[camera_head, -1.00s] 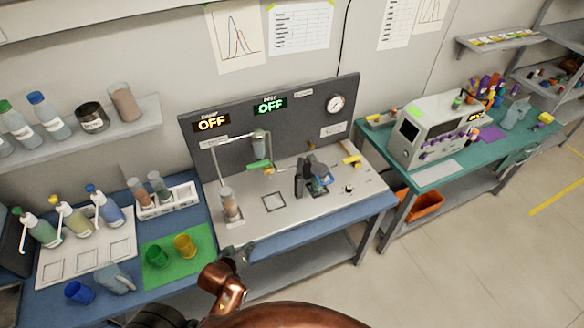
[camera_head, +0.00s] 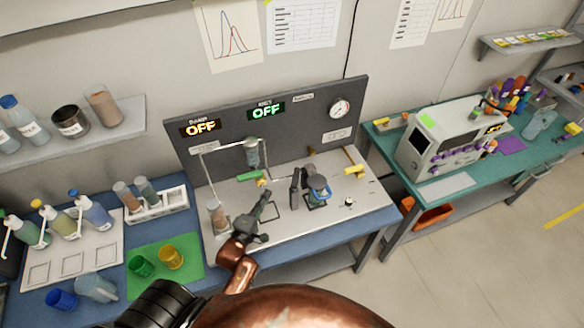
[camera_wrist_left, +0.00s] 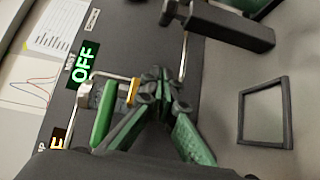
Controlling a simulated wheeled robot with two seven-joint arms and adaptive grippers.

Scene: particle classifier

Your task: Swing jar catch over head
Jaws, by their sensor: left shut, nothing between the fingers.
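My left gripper (camera_head: 268,197) is shut and empty over the pale deck of the bench rig, in front of the green bar (camera_head: 248,177). In the left wrist view its fingertips (camera_wrist_left: 158,80) meet close to a yellow piece (camera_wrist_left: 131,92) beside the green bar (camera_wrist_left: 103,112); contact cannot be told. A grey-capped clear vessel (camera_head: 252,153) hangs on a thin metal frame above the bar. To the right, a blue-and-green part (camera_head: 318,188) sits beside a dark upright bracket (camera_head: 295,187). I cannot tell which part is the jar catch. My right gripper is out of view.
A jar with brown contents (camera_head: 217,215) stands left of the gripper. The dark panel (camera_head: 225,143) behind carries two OFF displays and a gauge (camera_head: 340,107). Green and yellow cups stand on a green mat (camera_head: 190,275). The deck's right front is fairly clear.

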